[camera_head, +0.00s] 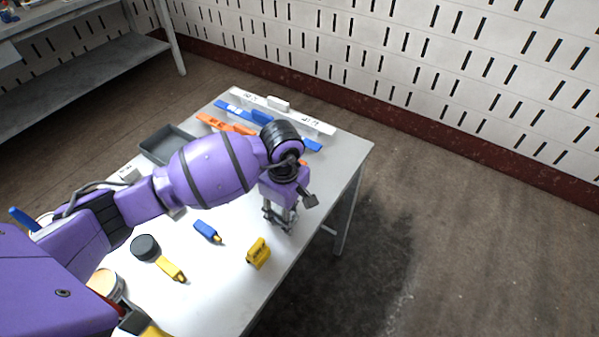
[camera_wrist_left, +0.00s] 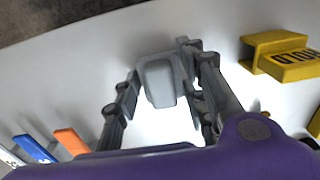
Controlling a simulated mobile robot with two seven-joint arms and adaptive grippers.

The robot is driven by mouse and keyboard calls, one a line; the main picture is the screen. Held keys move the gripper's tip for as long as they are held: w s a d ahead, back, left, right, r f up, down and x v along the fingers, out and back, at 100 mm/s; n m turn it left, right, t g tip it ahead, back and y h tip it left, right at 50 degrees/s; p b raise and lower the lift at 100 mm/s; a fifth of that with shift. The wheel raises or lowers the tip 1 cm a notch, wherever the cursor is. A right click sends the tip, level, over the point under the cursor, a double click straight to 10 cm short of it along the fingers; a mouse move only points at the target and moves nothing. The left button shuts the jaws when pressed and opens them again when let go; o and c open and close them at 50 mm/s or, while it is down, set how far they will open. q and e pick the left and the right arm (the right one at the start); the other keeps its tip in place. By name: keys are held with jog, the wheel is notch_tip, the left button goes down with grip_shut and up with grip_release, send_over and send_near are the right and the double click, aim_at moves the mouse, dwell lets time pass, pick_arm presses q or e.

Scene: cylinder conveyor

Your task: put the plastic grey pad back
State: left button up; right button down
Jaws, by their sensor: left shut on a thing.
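The grey pad (camera_wrist_left: 160,84) is a small light-grey piece with rounded edges, seen in the left wrist view between the two fingers of my left gripper (camera_wrist_left: 160,62). The gripper is shut on it. In the head view my left gripper (camera_head: 280,217) points down over the right part of the white table (camera_head: 225,275). The pad is not clearly visible there, and I cannot tell whether it touches the table. My right gripper is not in view.
A yellow block (camera_head: 258,253) stands close to the gripper. A blue piece (camera_head: 207,231) and a black-headed, yellow-handled tool (camera_head: 145,248) lie to the left. White (camera_head: 316,124), blue (camera_head: 232,109) and orange (camera_head: 212,122) rails and a grey tray (camera_head: 160,145) are at the back.

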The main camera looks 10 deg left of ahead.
pick_arm(q)
jog(key=o, duration=1.1)
jog(key=shift+f, duration=0.1)
notch_tip(320, 180, up, 13)
jog(key=shift+f, duration=0.2)
